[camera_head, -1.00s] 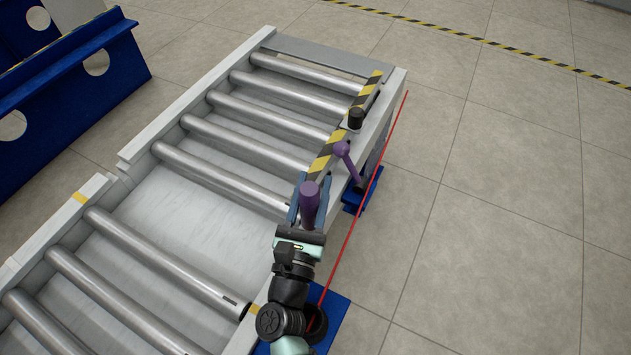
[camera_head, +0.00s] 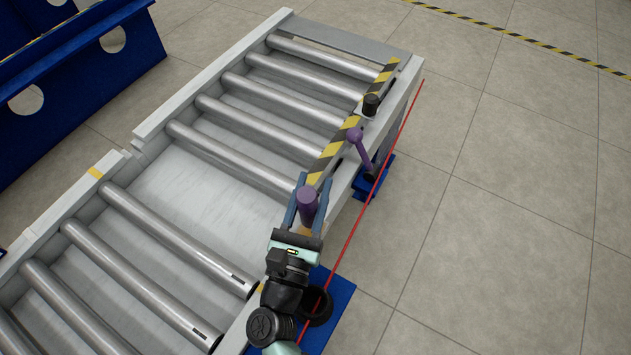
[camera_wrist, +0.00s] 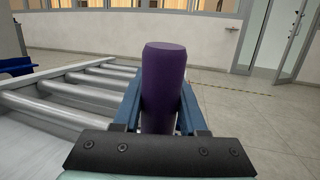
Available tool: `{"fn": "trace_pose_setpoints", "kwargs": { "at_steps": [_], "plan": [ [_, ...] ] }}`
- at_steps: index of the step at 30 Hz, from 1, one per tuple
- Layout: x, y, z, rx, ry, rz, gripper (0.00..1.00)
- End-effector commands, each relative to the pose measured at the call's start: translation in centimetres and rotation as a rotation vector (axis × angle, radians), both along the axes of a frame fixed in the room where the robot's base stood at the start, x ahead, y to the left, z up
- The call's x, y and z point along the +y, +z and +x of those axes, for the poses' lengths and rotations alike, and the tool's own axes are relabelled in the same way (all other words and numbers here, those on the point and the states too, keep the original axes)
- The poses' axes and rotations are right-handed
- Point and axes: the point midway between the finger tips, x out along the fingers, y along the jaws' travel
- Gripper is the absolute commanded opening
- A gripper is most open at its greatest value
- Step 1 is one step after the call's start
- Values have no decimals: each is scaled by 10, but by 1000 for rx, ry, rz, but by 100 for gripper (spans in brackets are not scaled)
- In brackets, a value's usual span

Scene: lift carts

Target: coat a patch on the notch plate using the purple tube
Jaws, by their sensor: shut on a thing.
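The purple tube (camera_head: 306,205) is a plain, round-ended cylinder. It stands roughly upright between the two blue fingers of my gripper (camera_head: 311,188), which is shut on it. In the wrist view the tube (camera_wrist: 163,85) fills the middle, with a finger on each side. My gripper holds it above the right side rail of the roller conveyor, near the end of the striped strip. Contact between tube and rail cannot be told. I cannot pick out the notch plate with certainty in either view.
A black knob (camera_head: 371,104) is farther along by the yellow-black strip (camera_head: 348,125). Rollers (camera_head: 230,161) lie left. Open tiled floor (camera_head: 500,200) lies right.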

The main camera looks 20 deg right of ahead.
Motion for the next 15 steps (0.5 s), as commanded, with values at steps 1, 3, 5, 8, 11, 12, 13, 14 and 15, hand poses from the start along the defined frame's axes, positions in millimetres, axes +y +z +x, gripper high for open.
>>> {"fn": "trace_pose_setpoints", "kwargs": {
  "at_steps": [1,3,5,8,11,12,13,14,15],
  "plan": [
    [3,-1,-2,3,2,2,0],
    [6,0,-5,2,1,1,0],
    [9,1,-7,2,1,1,0],
    [10,2,-8,0,0,0,0],
    [10,2,-8,-1,0,-1,0],
    [10,2,-7,-1,-1,0,0],
    [9,2,-7,-1,-1,0,0],
    [9,2,-7,-1,-1,0,0],
    [9,2,-7,-2,-1,-1,0]
  ]
}}
